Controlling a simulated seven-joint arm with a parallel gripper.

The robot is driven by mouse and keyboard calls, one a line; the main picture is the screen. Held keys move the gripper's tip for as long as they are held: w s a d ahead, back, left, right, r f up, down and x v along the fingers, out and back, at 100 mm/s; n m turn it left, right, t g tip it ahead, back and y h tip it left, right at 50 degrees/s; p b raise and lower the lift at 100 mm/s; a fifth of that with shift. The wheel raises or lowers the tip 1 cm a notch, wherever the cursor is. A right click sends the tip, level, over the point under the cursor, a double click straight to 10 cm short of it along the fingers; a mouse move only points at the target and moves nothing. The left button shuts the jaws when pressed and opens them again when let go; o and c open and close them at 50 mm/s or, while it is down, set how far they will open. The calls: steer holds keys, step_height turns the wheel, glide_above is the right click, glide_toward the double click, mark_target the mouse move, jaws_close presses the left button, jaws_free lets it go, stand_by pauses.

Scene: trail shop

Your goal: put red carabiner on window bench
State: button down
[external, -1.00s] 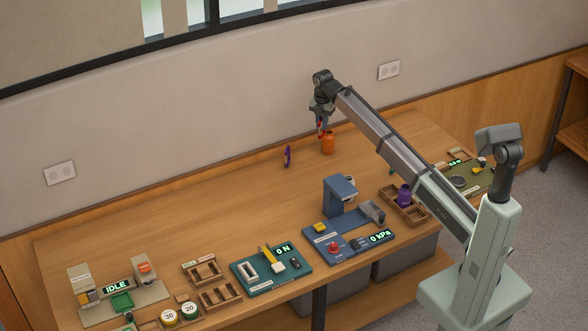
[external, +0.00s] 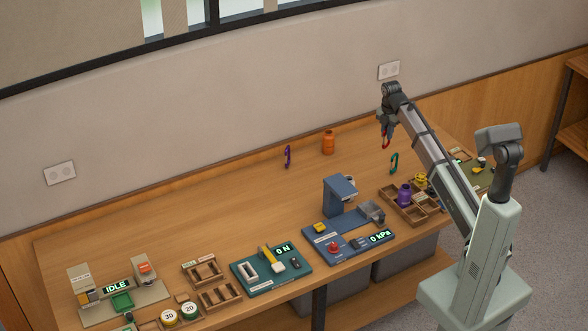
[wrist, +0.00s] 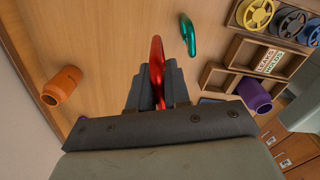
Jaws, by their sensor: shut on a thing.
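The red carabiner (external: 386,143) is held between the fingers of my gripper (external: 386,134), above the right part of the wooden bench (external: 220,215) that stands along the wall under the window. In the wrist view the red carabiner (wrist: 157,62) stands upright between the dark fingers (wrist: 155,85), its upper part sticking out past them and its lower part hidden. My gripper is shut on it. Bare wood shows beneath and around it, and it appears clear of the surface.
A green carabiner (external: 394,163) stands near my gripper. An orange bottle (external: 328,142) and a purple carabiner (external: 287,157) stand further left. A wooden tray (external: 388,205) with a purple bottle (external: 404,195) is at the front right. Blue (external: 340,195) and teal (external: 248,280) devices line the front edge.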

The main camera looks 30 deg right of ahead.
steer(key=shift+n, duration=0.3)
steer(key=shift+s+a+f, duration=0.1)
steer(key=shift+s+f, duration=0.15)
steer(key=shift+f, duration=1.5)
steer(key=shift+s+d+f, duration=0.1)
steer(key=shift+s+f, duration=0.15)
steer(key=shift+f, duration=1.45)
steer(key=shift+s+a+f, duration=0.1)
steer(key=shift+s+f, duration=0.15)
steer(key=shift+f, duration=1.5)
steer(key=shift+f, duration=0.1)
steer(key=c, duration=1.4)
jaws_free()
steer(key=shift+o, duration=0.2)
step_height(320, 180, up, 12)
